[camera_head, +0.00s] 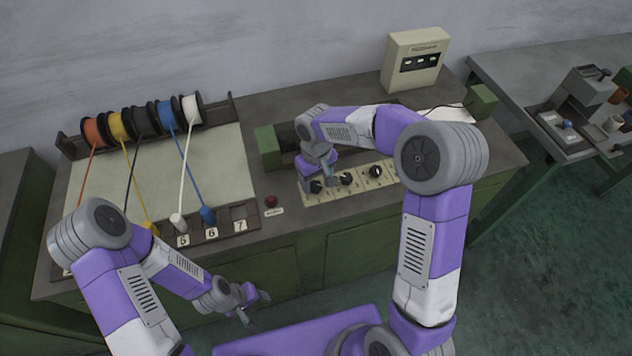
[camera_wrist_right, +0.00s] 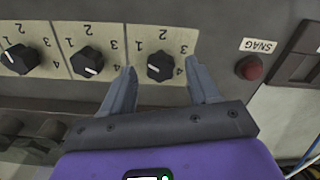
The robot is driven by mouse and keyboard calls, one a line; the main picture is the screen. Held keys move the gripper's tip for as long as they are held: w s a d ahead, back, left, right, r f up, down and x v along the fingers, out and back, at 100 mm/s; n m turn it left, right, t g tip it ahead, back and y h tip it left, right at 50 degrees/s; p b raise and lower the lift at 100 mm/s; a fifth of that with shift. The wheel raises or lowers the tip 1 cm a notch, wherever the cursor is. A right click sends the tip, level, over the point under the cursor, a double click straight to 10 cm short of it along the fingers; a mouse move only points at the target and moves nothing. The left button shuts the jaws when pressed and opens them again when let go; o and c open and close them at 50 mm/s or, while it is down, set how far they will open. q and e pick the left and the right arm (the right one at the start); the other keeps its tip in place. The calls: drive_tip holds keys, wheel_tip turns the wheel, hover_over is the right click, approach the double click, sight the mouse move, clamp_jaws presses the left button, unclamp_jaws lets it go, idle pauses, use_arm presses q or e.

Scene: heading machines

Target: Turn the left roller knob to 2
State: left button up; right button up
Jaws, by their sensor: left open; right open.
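The left roller knob (camera_head: 316,187) is black and sits at the left end of a cream dial strip (camera_head: 386,172). In the right wrist view this knob (camera_wrist_right: 160,67) shows with a short white mark towards its left side and the digits 1 to 4 around it. My right gripper (camera_head: 319,179) is open at it. In the wrist view its two fingers (camera_wrist_right: 160,85) stand on either side of the knob, with gaps, not closed on it. My left gripper (camera_head: 257,309) is open and empty, low in front of the bench.
Two more black knobs, a middle one (camera_head: 346,179) and a right one (camera_head: 375,171), stand on the same strip. A red SNAG button (camera_head: 271,201) is to the left. Wire spools (camera_head: 140,119) and numbered slots (camera_head: 212,232) are further left. A cream meter box (camera_head: 414,59) stands behind.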

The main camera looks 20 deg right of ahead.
drive_tip(key=shift+f, duration=0.6)
drive_tip(key=c, duration=1)
drive_tip(key=shift+c, duration=0.2)
drive_tip(key=shift+m, duration=0.4)
drive_tip(key=m, duration=0.4)
drive_tip(key=shift+a+r+m, duration=0.1)
drive_tip(key=shift+m, duration=0.3)
drive_tip(key=m, duration=0.6)
drive_tip(key=shift+p, duration=0.4)
